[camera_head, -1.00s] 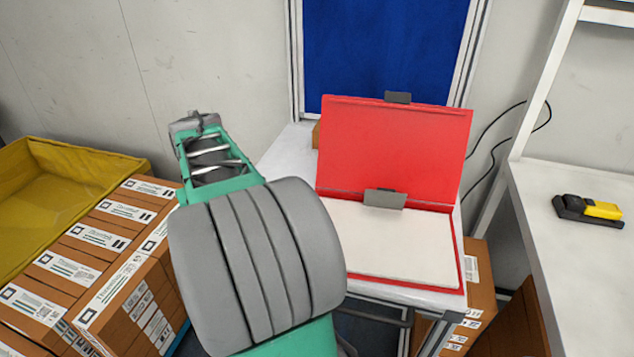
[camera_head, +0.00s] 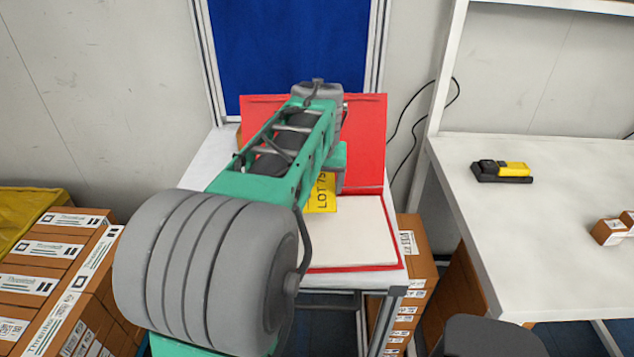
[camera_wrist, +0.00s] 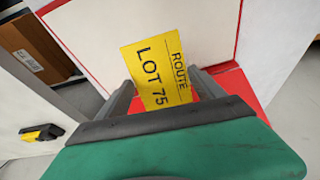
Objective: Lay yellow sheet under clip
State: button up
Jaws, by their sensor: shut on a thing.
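The yellow sheet (camera_head: 322,196), printed "LOT 75" and "ROUTE", is held in my gripper (camera_wrist: 163,88), which is shut on it. In the wrist view the yellow sheet (camera_wrist: 158,70) sticks out past the fingers, over the white paper (camera_wrist: 95,28). In the head view the red folder (camera_head: 367,130) lies open with its back flap raised. Its white paper (camera_head: 360,232) covers the lower half. The sheet shows near the fold, at the paper's top edge. The clip is hidden behind my arm. I cannot tell whether the sheet touches the paper.
The folder rests on a white table (camera_head: 205,160). A black and yellow scanner (camera_head: 500,171) lies on the white bench (camera_head: 540,240) at right, with small brown boxes (camera_head: 612,230). Stacked brown boxes (camera_head: 45,270) and a yellow bin (camera_head: 25,210) stand at left.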

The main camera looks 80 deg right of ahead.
jog(key=shift+f+b, duration=2.9)
jog(key=shift+f, duration=1.4)
jog(key=o, duration=1.3)
jog(key=shift+o, duration=0.2)
jog(key=v, duration=0.8)
jog(key=shift+w+f, duration=0.1)
